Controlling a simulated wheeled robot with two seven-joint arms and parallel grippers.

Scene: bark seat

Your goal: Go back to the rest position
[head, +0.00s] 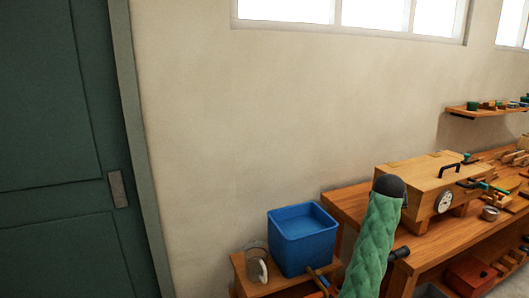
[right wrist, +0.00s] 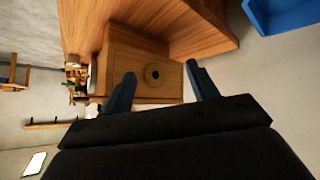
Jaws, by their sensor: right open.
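My right gripper (right wrist: 162,88) is open in the right wrist view, with its two dark fingers spread apart and nothing between them. Beyond the fingers is the end of a wooden box with a round brass-coloured fitting (right wrist: 155,75). I cannot tell the exact distance between them. The same wooden box (head: 415,186), with a black handle and a round dial, stands on the workbench in the head view. My left gripper is in neither view.
A blue bin (head: 302,240) and a glass jug (head: 256,262) stand on a low wooden stand left of the workbench (head: 345,202). The bin also shows in the right wrist view (right wrist: 285,15). A shelf (head: 490,110) hangs at right. A green door (head: 60,150) is at left.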

